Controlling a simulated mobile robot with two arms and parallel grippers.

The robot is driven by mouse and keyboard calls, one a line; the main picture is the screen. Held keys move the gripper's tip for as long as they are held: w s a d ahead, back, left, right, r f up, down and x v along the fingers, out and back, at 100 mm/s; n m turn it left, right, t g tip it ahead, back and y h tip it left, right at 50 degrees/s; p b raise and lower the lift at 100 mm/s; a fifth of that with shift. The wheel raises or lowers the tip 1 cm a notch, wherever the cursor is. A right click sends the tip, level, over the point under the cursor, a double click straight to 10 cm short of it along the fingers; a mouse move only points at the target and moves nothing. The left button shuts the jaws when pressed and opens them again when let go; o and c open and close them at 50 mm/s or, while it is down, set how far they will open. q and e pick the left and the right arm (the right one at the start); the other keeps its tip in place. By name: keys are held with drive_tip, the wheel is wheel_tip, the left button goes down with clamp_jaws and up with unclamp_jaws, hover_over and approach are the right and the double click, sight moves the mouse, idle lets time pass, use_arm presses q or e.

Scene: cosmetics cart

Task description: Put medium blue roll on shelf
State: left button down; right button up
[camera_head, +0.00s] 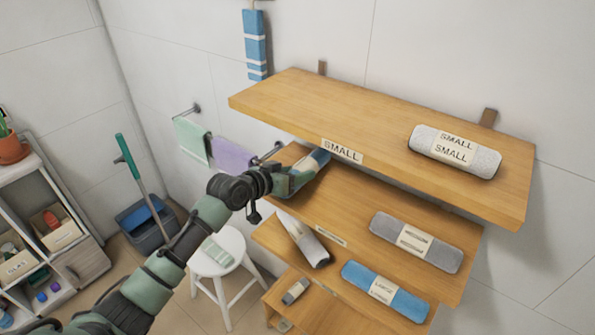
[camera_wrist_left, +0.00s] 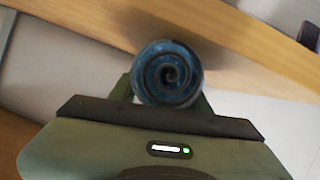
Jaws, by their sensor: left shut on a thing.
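My left gripper (camera_head: 301,178) reaches in from the left and is shut on a blue roll (camera_head: 318,160). In the left wrist view the roll's spiral blue end (camera_wrist_left: 168,74) faces the camera between the fingers. The wooden shelf unit has a top board (camera_head: 300,95) labelled SMALL and a middle board (camera_head: 365,190) with a label too small to read surely. The held roll is at the middle board's left end, below the top board's front edge. I cannot tell whether it touches the board. My right gripper is not in view.
A grey SMALL roll (camera_head: 455,150) lies on the top board. A grey MEDIUM roll (camera_head: 416,242) lies on the middle board's right. Lower are a blue LARGE roll (camera_head: 385,291) and a grey-white roll (camera_head: 303,240). A white stool (camera_head: 218,255) stands left of the shelves.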

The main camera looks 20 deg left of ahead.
use_arm(q)
drive_tip(key=shift+f, duration=0.15)
drive_tip(key=c, duration=0.7)
unclamp_jaws()
drive_tip(key=shift+s+r, duration=0.15)
drive_tip(key=shift+r, duration=0.1)
drive_tip(key=shift+b+v, duration=1.4)
drive_tip(key=shift+v, duration=4.5)
